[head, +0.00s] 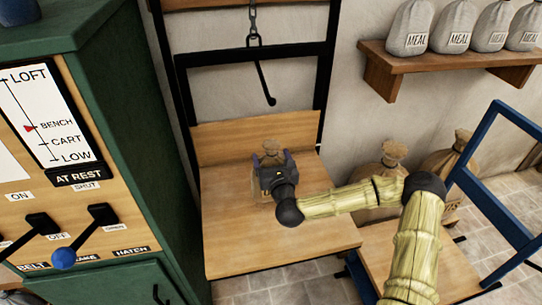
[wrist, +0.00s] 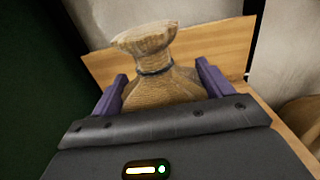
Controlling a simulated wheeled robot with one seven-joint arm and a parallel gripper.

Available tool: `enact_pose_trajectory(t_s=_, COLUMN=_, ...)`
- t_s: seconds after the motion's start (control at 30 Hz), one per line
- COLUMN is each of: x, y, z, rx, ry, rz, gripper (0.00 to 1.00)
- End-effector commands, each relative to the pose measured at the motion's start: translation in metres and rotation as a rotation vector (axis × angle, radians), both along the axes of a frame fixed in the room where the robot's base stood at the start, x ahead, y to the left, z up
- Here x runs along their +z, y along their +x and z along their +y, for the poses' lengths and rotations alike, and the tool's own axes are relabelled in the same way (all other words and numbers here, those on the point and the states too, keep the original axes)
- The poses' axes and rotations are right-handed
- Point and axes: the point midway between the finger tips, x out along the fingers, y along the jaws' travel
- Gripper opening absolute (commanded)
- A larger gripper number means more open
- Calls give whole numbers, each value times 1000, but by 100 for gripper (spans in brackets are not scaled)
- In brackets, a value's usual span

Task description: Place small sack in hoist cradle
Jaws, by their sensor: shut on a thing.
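A small tan burlap sack (wrist: 158,88) with a tied neck stands upright between the two purple fingers of my gripper (wrist: 162,88) in the wrist view. The gripper is shut on it. In the head view, my gripper (head: 270,160) hides most of the sack and is over the hoist cradle (head: 235,225), a wooden platform with a low back board and a black frame. The board (wrist: 215,42) shows behind the sack in the wrist view. I cannot tell whether the sack's base touches the platform.
A chain with a black hook (head: 263,75) hangs above the cradle's back. A green control cabinet (head: 120,100) with levers stands close at left. Meal sacks (head: 417,28) sit on a wall shelf (head: 388,72). More burlap sacks (head: 394,153) and a blue-framed cart (head: 490,205) are at right.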

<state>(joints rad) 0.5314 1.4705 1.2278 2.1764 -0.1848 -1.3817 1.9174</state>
Motion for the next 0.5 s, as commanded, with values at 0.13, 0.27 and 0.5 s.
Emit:
enact_pose_trajectory(t_s=0.13, x=3, y=0, z=1, rx=1, ry=2, rz=-7, gripper=8)
enact_pose_trajectory(t_s=0.27, x=-8, y=0, z=2, rx=2, ry=1, rz=-4, gripper=8)
enact_pose_trajectory(t_s=0.5, x=-33, y=0, z=2, rx=2, ry=3, rz=-5, gripper=8)
